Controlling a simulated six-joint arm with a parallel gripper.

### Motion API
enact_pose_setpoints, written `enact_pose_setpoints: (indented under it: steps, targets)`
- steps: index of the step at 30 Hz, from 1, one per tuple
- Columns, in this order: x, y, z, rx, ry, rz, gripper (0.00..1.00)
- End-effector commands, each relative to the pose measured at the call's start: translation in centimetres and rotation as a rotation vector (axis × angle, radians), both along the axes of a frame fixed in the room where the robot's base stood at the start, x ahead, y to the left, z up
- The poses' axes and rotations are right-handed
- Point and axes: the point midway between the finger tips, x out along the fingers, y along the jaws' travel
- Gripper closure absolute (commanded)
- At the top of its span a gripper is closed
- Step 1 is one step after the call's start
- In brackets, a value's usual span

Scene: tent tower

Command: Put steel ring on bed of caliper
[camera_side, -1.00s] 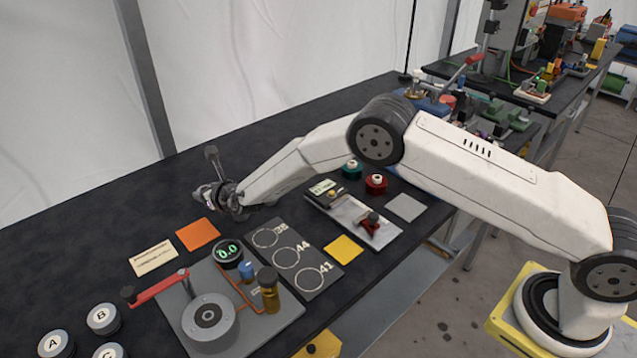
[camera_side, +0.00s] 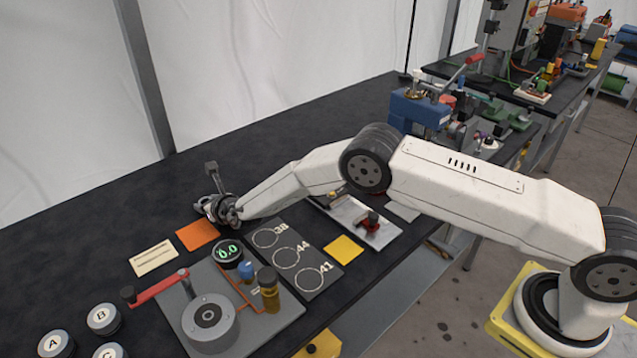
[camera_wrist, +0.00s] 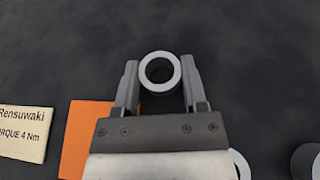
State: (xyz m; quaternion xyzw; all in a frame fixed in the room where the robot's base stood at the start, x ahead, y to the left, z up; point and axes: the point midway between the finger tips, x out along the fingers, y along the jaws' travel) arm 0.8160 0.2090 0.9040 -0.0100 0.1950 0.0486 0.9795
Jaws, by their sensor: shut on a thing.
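The steel ring (camera_wrist: 147,84) is a short, thick-walled light grey ring in the wrist view. It sits between the two fingers of my gripper (camera_wrist: 160,72), which is shut on it, with its open top facing the camera. In the side view my gripper (camera_side: 216,207) is low over the black bench, just behind the orange square; the ring cannot be made out there. A silver plate with a red and black slider (camera_side: 372,222), seemingly the caliper, lies to the right. My arm hides its far left part.
Between them lies a dark board with circles marked 38, 44 and 41 (camera_side: 318,261). An orange square (camera_side: 198,235), a text card (camera_side: 153,257), a yellow square (camera_side: 344,249) and a grey fixture with a red lever (camera_side: 158,289) are nearby.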

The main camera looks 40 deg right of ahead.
Motion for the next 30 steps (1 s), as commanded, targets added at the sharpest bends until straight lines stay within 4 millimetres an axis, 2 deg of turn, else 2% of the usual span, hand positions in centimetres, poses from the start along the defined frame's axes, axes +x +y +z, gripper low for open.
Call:
enact_pose_setpoints:
  steps: [8,28,29,30]
  targets:
    - [0.0,0.0,0.0,0.000,-0.001,0.000,1.00]
    - [-0.3,-0.1,-1.9,-0.002,0.014,0.000,1.00]
    - [-0.3,-0.1,-1.9,-0.003,0.016,0.000,0.39]
    - [-0.4,-0.1,-2.0,-0.003,0.017,0.000,0.26]
